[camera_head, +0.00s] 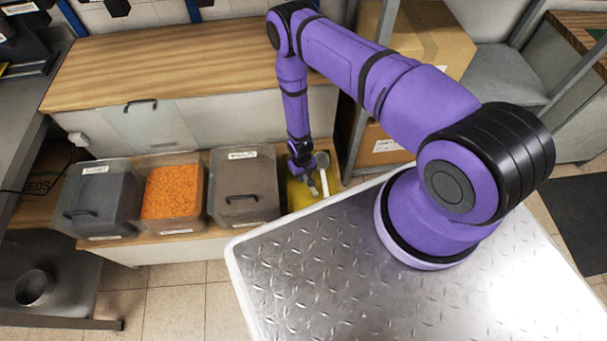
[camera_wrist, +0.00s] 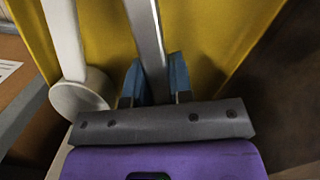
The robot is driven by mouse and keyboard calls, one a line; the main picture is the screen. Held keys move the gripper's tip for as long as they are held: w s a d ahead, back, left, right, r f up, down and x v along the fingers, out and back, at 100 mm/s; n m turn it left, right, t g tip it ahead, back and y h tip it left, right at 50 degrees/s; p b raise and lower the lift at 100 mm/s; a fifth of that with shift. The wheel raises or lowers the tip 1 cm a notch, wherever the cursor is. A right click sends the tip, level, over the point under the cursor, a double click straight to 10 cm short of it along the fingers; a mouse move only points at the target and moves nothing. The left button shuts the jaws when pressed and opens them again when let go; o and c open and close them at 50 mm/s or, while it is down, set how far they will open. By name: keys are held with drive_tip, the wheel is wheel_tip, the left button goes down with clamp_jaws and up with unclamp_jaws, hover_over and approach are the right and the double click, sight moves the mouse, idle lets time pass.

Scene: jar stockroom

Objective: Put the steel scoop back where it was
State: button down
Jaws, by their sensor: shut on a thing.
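My gripper (camera_head: 309,178) is low at the yellow bin (camera_head: 296,197), at the right end of the row of bins. In the wrist view, its blue fingertips (camera_wrist: 155,82) are shut on the flat grey metal handle of the steel scoop (camera_wrist: 147,35). The scoop's bowl is not clear in either view. A white scoop (camera_wrist: 78,93) lies close to the left of my gripper in the wrist view, its round cup beside the fingers. Its white handle also shows just right of my gripper in the head view (camera_head: 324,183). Yellow surfaces lie behind both handles.
Left of the yellow bin stand a brown lidded bin (camera_head: 243,188), an orange-filled bin (camera_head: 172,193) and a dark grey lidded bin (camera_head: 105,198). A wood-topped cabinet (camera_head: 180,55) is behind them. Cardboard boxes (camera_head: 425,40) stand on a rack at the right.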

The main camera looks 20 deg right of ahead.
drive_tip(key=shift+f, duration=0.3)
drive_tip(key=c, duration=0.9)
unclamp_jaws()
drive_tip(key=r, duration=0.3)
drive_tip(key=w+r, duration=0.1)
drive_tip(key=r, duration=0.6)
drive_tip(key=shift+w+r, duration=0.2)
drive_tip(key=shift+r, duration=0.15)
